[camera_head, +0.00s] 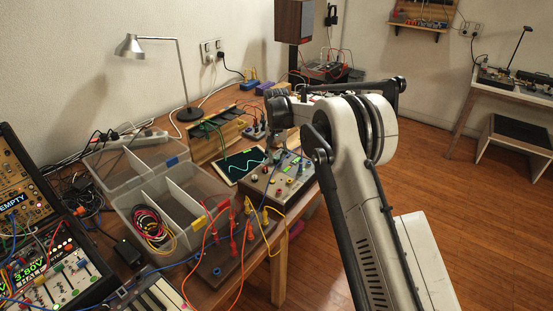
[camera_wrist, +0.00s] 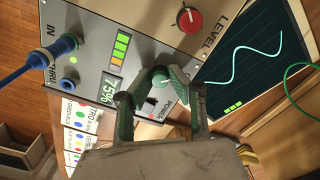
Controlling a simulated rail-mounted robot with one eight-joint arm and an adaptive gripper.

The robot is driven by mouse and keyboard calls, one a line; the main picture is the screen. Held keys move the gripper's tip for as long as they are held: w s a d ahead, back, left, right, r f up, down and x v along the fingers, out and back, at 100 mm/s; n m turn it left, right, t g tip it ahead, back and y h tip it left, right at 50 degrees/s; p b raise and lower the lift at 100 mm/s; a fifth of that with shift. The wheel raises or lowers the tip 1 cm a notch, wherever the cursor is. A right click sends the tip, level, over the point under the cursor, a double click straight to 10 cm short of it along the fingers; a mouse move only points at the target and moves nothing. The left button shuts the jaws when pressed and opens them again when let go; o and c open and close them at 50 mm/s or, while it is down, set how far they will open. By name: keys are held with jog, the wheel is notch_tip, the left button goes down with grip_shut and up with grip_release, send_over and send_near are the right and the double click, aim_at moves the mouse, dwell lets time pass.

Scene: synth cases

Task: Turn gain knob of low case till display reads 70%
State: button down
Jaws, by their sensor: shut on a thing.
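The low case (camera_head: 268,190) is a grey panel box on the bench in the head view; its face fills the upper left of the wrist view (camera_wrist: 150,35). Its small display (camera_wrist: 115,88) reads about 75%, beside a green and yellow bar meter (camera_wrist: 121,52). My gripper (camera_wrist: 152,88) is shut on a small round knob (camera_wrist: 162,76) near the display, one finger on each side. The knob's own label is hidden, so I cannot read whether it says gain. In the head view my gripper (camera_head: 279,150) is over the case, its fingertips hard to make out.
A red knob (camera_wrist: 189,19) marked LEVEL and a blue plug (camera_wrist: 62,46) in the IN socket flank the gripped knob. A screen with a wave trace (camera_head: 240,164) lies behind the case. Orange and yellow cables (camera_head: 238,232) and a clear bin (camera_head: 124,204) crowd the left.

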aim_at(277, 158)
dwell(0.3)
jog(key=c, duration=1.6)
grip_release()
jog(key=shift+r, duration=0.15)
notch_tip(277, 158, up, 12)
jog(key=shift+f, duration=0.1)
